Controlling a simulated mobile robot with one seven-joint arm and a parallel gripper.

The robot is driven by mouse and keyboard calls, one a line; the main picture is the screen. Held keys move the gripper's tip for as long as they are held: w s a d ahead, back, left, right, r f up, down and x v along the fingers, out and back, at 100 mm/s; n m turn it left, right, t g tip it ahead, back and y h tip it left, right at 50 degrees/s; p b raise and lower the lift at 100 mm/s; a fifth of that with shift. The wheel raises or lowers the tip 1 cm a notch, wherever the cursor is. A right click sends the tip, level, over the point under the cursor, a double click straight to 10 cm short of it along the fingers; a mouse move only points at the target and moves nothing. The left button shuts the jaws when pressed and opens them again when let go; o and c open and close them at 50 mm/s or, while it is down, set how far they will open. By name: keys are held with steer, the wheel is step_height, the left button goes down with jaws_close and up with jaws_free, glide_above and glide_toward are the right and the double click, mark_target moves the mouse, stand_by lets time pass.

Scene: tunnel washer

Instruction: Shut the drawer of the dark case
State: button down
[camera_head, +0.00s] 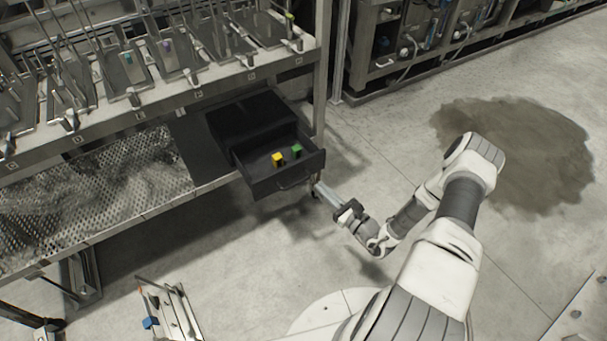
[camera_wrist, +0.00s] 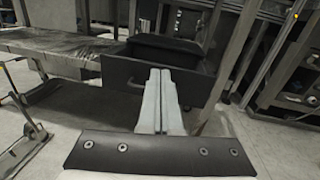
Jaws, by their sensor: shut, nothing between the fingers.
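The dark case (camera_head: 241,118) stands on the lower shelf of the metal rack. Its drawer (camera_head: 262,187) is pulled out toward me, with a yellow block (camera_head: 277,159) and a green block (camera_head: 296,150) inside. A curved handle (camera_head: 296,180) is on the drawer front. My gripper (camera_head: 319,187) is shut and empty, with its tips close to the right end of the drawer front. In the wrist view the shut fingers (camera_wrist: 160,75) point at the drawer front (camera_wrist: 120,78) and cover part of it. I cannot tell whether they touch it.
The rack's upright post (camera_head: 321,65) stands just right of the case. A perforated shelf panel (camera_head: 95,180) lies to the left. A dark stain (camera_head: 530,140) marks the floor at right.

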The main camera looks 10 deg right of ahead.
step_height(320, 180, down, 4)
steer(key=d+m+h, duration=0.1)
steer(key=m+h, duration=0.1)
steer(key=b, duration=0.4)
glide_toward(298, 165)
steer(key=shift+t, duration=0.4)
steer(key=x, duration=0.7)
steer(key=shift+f, duration=0.25)
